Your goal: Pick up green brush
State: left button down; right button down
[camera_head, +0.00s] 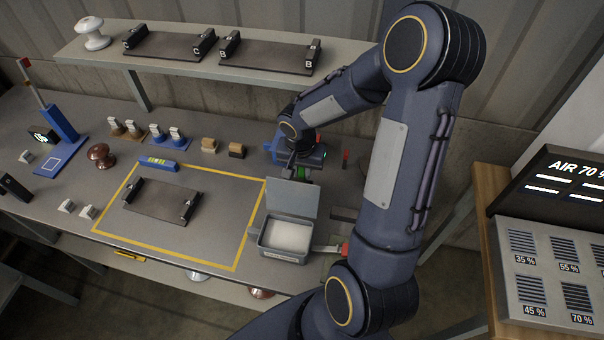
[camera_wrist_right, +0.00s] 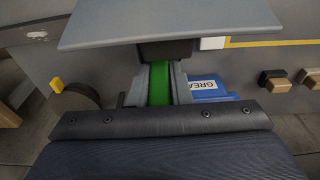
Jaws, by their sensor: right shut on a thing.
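The green brush (camera_wrist_right: 159,84) shows in the right wrist view as a green strip between the two fingers of my right gripper (camera_wrist_right: 160,88), which is shut on it. In the head view only a small green part (camera_head: 301,173) shows below my right gripper (camera_head: 290,168), behind the open lid of the grey box. The rest of the brush is hidden by the gripper. A blue holder with a label starting "GREA" (camera_wrist_right: 206,87) is right beside the fingers in the wrist view. I cannot tell whether the brush is clear of it. My left gripper is not in view.
A grey box (camera_head: 284,254) with a raised lid (camera_head: 291,198) stands just in front of the gripper. A yellow-framed area holds a dark rack (camera_head: 161,202). Brown blocks (camera_head: 209,145) sit left of the gripper. A shelf (camera_head: 225,75) runs behind.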

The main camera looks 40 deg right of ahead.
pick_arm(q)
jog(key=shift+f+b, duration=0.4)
pick_arm(e)
notch_tip(320, 180, up, 17)
jog(key=shift+s, duration=0.1)
dwell(0.7)
